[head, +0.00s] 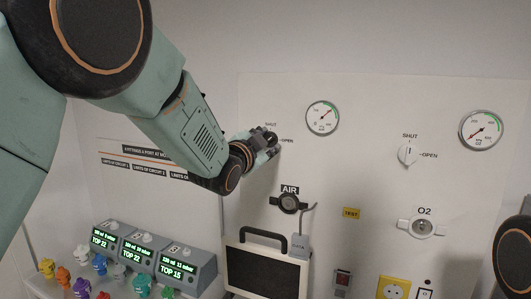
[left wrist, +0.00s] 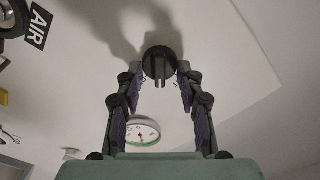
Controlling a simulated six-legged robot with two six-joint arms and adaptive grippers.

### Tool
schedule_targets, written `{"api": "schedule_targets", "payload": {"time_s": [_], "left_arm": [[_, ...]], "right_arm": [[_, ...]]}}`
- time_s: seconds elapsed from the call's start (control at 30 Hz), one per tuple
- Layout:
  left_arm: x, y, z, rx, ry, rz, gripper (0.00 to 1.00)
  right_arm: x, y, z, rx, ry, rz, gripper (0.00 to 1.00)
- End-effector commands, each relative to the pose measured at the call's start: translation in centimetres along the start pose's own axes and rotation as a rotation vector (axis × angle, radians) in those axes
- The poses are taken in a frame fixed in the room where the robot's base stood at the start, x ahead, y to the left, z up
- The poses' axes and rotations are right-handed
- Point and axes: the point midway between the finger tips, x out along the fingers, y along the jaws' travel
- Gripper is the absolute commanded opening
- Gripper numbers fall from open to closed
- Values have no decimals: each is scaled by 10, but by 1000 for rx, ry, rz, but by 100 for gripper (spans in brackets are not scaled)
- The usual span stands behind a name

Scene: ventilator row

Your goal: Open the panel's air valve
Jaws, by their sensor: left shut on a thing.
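The air valve's dark round knob (left wrist: 159,62) is on the white panel (head: 350,90), above the AIR outlet (head: 289,203). My left gripper (head: 267,140) reaches it from the left and covers most of it in the head view. In the left wrist view, the fingertips (left wrist: 160,76) are closed on the knob's two sides. SHUT (head: 271,125) is printed above the knob and OPEN (head: 287,141) to its right. I cannot tell which mark the knob points to. My right gripper is not in view.
A pale O2 valve knob (head: 408,153) is at right, upright toward its SHUT mark, above the O2 outlet (head: 421,227). Gauges (head: 322,118) (head: 481,130) sit higher. Below are a dark monitor (head: 265,268), alarm boxes (head: 186,262) and several coloured fittings (head: 81,287).

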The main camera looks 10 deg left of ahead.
Motion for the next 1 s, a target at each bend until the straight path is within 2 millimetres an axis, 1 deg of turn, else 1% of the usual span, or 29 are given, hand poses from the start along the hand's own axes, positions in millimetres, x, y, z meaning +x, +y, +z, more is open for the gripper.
{"api": "schedule_targets", "payload": {"time_s": [0.03, 0.5, 0.8, 1.0], "left_arm": [[0, 3, 2, 46, 1, -1, 6], [0, 4, 3, 472, 1, -1, 6], [0, 4, 2, 657, 0, -1, 6], [0, 4, 2, 723, 0, 1, 6]], "right_arm": [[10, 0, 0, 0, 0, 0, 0], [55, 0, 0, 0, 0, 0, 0], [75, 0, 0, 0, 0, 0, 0], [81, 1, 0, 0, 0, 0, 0]]}}
